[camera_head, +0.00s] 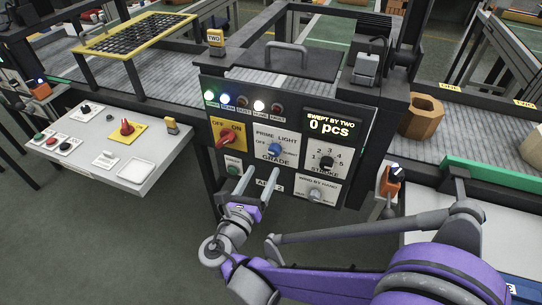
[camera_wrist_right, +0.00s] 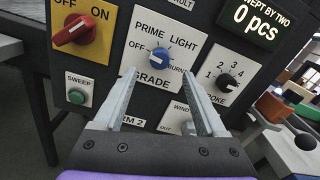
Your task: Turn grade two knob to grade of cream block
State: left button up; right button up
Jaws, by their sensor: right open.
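The blue grade knob (camera_head: 274,149) is on a white plate marked PRIME, LIGHT, OFF and GRADE on the dark control panel (camera_head: 330,180). It also shows in the right wrist view (camera_wrist_right: 159,56), where BURNT can be partly read; I cannot tell its exact setting. My right gripper (camera_head: 263,173) is open and empty, its two fingers pointing at the panel just below the knob. In the right wrist view, the gripper (camera_wrist_right: 164,75) has the knob beyond and between its fingertips, apparently not touching. A pale cream piece (camera_head: 533,148) is cut off at the right edge.
A red OFF/ON switch (camera_head: 228,138) and a green sweep button (camera_head: 233,169) are left of the grade plate. A black stroke knob (camera_head: 326,163) is right. A brown hexagonal piece (camera_head: 422,117) stands on the belt. A white console (camera_head: 110,142) is at left.

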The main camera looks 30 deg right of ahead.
aim_at(273, 152)
jog(key=x, duration=0.8)
jog(key=shift+c, duration=0.2)
grip_shut()
